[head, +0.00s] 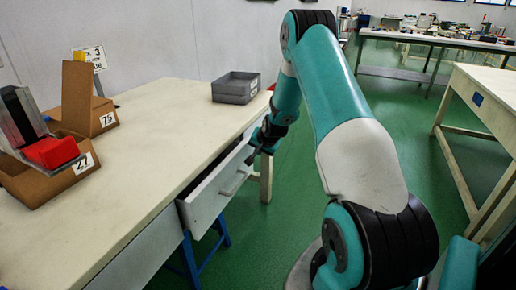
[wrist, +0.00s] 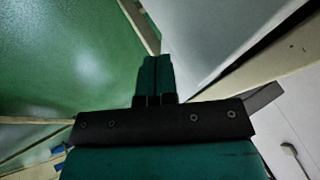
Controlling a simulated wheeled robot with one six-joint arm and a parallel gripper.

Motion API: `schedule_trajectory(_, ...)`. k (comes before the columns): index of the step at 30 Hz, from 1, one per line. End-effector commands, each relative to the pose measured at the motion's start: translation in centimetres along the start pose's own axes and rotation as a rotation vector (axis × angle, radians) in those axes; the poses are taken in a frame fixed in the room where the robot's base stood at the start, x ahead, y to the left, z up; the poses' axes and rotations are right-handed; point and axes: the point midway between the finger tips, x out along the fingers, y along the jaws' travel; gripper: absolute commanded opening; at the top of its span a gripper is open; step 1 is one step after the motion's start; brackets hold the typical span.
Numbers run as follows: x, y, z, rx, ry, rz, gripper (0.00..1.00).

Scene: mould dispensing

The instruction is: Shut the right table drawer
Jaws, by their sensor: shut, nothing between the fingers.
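The right table drawer (head: 218,190) is a pale drawer pulled partly out of the long side of the white-topped table (head: 130,165). A small bar handle (head: 233,186) shows on its front. My gripper (head: 252,158) is at the far end of the drawer front, close to it. In the wrist view the teal fingers (wrist: 155,62) are together with nothing between them. A pale panel, likely the drawer front (wrist: 200,35), lies just right of the fingertips. I cannot tell whether they touch it.
A grey bin (head: 235,92) stands at the table's far end. Cardboard boxes (head: 88,105), one with a red item (head: 50,152), stand on the left. A blue trestle leg (head: 190,258) is below the drawer. Green floor (head: 290,165) is open right of the drawer, before another table (head: 490,95).

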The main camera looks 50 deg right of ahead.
Motion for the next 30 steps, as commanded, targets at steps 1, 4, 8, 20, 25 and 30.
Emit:
schedule_trajectory(1,-0.4,0.4,0.1,-0.002,-0.003,-0.001,0.0)
schedule_trajectory(4,-2.4,0.3,0.2,-0.008,-0.003,-0.006,0.0)
schedule_trajectory(8,-5.5,0.7,0.0,-0.005,-0.001,-0.003,0.0)
schedule_trajectory(20,-10.7,1.6,1.1,0.006,-0.039,-0.012,0.0)
schedule_trajectory(25,-13.2,2.4,9.1,0.08,-0.243,-0.139,0.0)
schedule_trajectory(30,-17.0,1.3,14.3,0.219,-0.343,-0.282,0.0)
